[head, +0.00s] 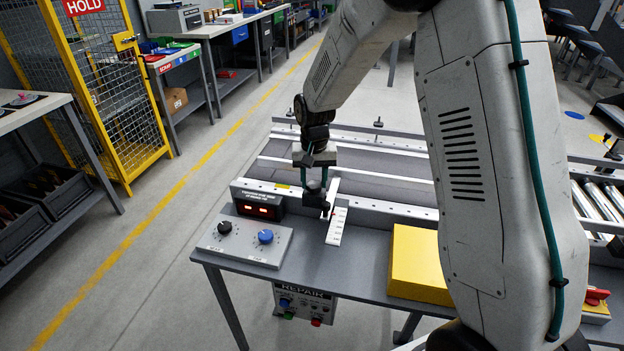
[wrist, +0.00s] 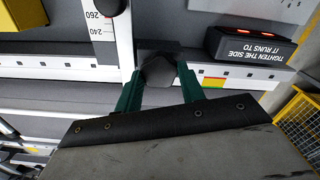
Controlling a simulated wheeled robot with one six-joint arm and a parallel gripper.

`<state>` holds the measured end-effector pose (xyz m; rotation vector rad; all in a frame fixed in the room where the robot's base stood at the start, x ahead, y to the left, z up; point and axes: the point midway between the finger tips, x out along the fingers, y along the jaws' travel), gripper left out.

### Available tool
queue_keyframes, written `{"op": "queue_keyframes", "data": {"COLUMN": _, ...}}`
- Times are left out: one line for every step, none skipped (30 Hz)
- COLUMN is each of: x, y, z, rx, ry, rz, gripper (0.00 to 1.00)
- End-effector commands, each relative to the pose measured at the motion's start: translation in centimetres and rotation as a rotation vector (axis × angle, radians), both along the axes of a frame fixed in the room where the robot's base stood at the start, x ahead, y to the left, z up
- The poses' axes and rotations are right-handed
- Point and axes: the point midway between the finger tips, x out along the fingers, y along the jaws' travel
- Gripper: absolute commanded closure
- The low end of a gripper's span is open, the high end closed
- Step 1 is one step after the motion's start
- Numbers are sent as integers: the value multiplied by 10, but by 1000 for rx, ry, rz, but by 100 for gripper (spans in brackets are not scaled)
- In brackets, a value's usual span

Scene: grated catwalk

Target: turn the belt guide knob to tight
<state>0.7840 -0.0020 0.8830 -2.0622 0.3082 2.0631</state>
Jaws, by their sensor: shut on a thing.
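My gripper (head: 316,178) reaches down over the near edge of the belt conveyor (head: 270,172). In the wrist view, the two green fingers of my gripper (wrist: 158,80) are closed on the sides of a dark rounded knob (wrist: 158,70). The knob sits beside a pale bar and a white scale (head: 337,226); the wrist view shows 260 and 240 on this scale (wrist: 101,25). A small red, yellow and green strip (wrist: 214,83) is on the rail beside the knob. The knob's pointer or marking, if any, is hidden.
A display box (head: 258,203) with red lights reads "tighten the side it runs to" in the wrist view. A panel (head: 243,244) with a black and a blue knob stands in front. A yellow block (head: 418,263) is at the right. A yellow mesh cage (head: 110,95) stands behind left.

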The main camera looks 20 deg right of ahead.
Motion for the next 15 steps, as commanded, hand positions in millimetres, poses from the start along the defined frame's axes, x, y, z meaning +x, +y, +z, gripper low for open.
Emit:
{"op": "queue_keyframes", "data": {"x": 1, "y": -1, "z": 1, "rx": -1, "ry": -2, "rz": -42, "gripper": 84}}
{"op": "queue_keyframes", "data": {"x": 0, "y": -1, "z": 1, "rx": -1, "ry": -2, "rz": -70, "gripper": 84}}
{"op": "queue_keyframes", "data": {"x": 1, "y": 0, "z": 1, "rx": -1, "ry": -2, "rz": -108, "gripper": 84}}
{"op": "queue_keyframes", "data": {"x": 1, "y": 0, "z": 1, "rx": -1, "ry": -2, "rz": -137, "gripper": 84}}
{"op": "queue_keyframes", "data": {"x": 0, "y": 0, "z": 1, "rx": -1, "ry": -2, "rz": -165, "gripper": 84}}
{"op": "queue_keyframes", "data": {"x": 1, "y": 0, "z": 1, "rx": -1, "ry": -2, "rz": -203, "gripper": 84}}
{"op": "queue_keyframes", "data": {"x": 1, "y": 0, "z": 1, "rx": -1, "ry": -2, "rz": -231, "gripper": 84}}
{"op": "queue_keyframes", "data": {"x": 1, "y": 0, "z": 1, "rx": -1, "ry": -2, "rz": -259, "gripper": 84}}
{"op": "queue_keyframes", "data": {"x": 1, "y": 0, "z": 1, "rx": -1, "ry": -2, "rz": -298, "gripper": 84}}
{"op": "queue_keyframes", "data": {"x": 1, "y": 0, "z": 1, "rx": 0, "ry": -2, "rz": -326, "gripper": 84}}
{"op": "queue_keyframes", "data": {"x": 1, "y": 1, "z": 1, "rx": 0, "ry": -2, "rz": -354, "gripper": 84}}
{"op": "queue_keyframes", "data": {"x": 1, "y": 1, "z": 1, "rx": 0, "ry": -2, "rz": -391, "gripper": 84}}
{"op": "queue_keyframes", "data": {"x": 1, "y": 1, "z": 1, "rx": 0, "ry": -2, "rz": -418, "gripper": 84}}
{"op": "queue_keyframes", "data": {"x": 1, "y": 1, "z": 1, "rx": 0, "ry": -2, "rz": -445, "gripper": 84}}
{"op": "queue_keyframes", "data": {"x": 1, "y": 1, "z": 1, "rx": 0, "ry": -3, "rz": -480, "gripper": 84}}
